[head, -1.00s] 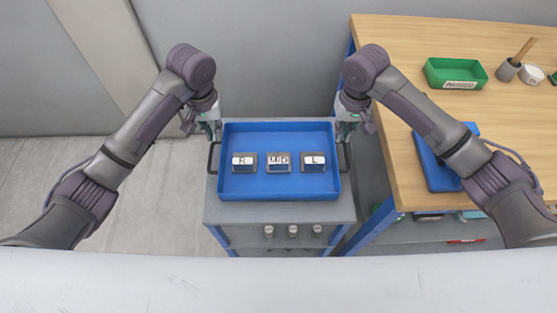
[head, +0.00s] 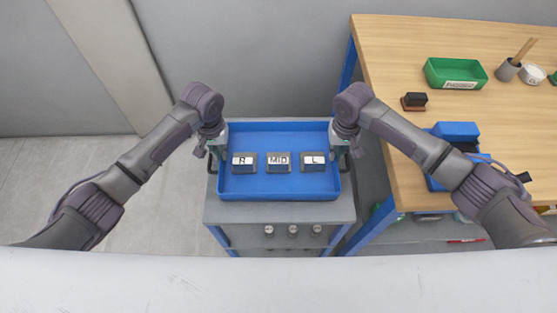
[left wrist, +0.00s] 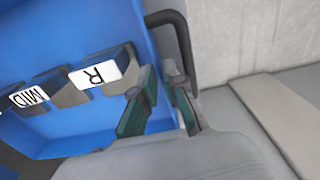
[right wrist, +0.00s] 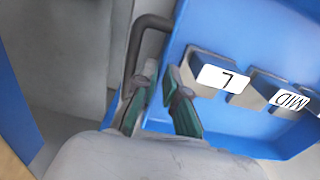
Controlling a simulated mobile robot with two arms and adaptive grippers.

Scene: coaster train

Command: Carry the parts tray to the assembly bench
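The parts tray (head: 278,193) is a shallow blue tray with dark side handles, lying flat on a grey cart. It holds three blocks labelled R (head: 243,161), MID (head: 279,161) and L (head: 313,161). My left gripper (left wrist: 160,105) is open at the tray's left side, one finger inside the tray and one outside, by the handle (left wrist: 182,50). My right gripper (right wrist: 157,105) is open at the right side, its fingers likewise on either side of the tray wall, by the handle (right wrist: 133,50). Contact with the tray is unclear. The assembly bench (head: 400,50) has a wooden top and stands right.
The grey cart (head: 280,213) has small cylinders on its lower shelf. The bench bears a green bin (head: 455,73), a grey cup (head: 507,70), a dark and red block (head: 414,101) and a blue item (head: 456,131) partly behind my right arm. Bare floor (head: 150,220) lies left.

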